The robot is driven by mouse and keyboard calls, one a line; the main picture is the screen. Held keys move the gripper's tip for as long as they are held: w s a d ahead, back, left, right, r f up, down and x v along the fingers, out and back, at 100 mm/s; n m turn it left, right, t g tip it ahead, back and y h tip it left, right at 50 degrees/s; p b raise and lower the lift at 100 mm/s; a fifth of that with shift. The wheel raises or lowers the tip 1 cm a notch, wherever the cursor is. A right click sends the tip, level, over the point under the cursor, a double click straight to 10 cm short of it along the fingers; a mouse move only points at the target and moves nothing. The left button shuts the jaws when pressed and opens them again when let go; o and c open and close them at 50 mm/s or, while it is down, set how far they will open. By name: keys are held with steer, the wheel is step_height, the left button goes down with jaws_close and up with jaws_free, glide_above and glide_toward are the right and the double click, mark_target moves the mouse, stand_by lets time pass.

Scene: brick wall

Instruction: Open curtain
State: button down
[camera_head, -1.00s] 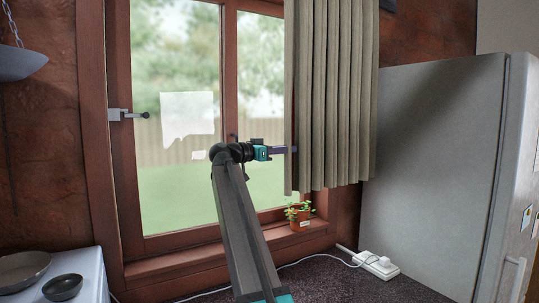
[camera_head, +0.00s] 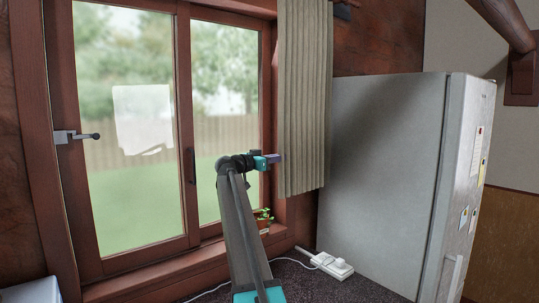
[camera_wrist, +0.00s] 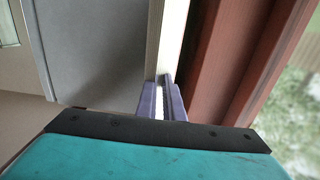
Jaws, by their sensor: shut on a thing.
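The beige pleated curtain (camera_head: 303,100) hangs bunched at the right side of the window, in front of the right frame post. My gripper (camera_head: 277,158) is at the curtain's left edge, in its lower part, and its jaws are shut on that edge. In the wrist view my gripper (camera_wrist: 163,100) has its purple fingers on either side of the pale curtain edge (camera_wrist: 160,45). The window (camera_head: 140,130) is largely uncovered.
A grey fridge (camera_head: 385,175) stands just right of the curtain. A small potted plant (camera_head: 263,220) sits on the sill beneath my gripper. A white power strip (camera_head: 332,265) lies on the dark counter, with its cable running left.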

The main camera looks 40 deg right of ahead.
steer(key=shift+d, duration=1.25)
steer(key=c, duration=1.9)
jaws_free()
steer(key=shift+o, duration=0.2)
steer(key=shift+a, duration=0.15)
steer(key=a+b, duration=0.4)
steer(key=a, duration=0.9)
steer(key=shift+a, duration=0.3)
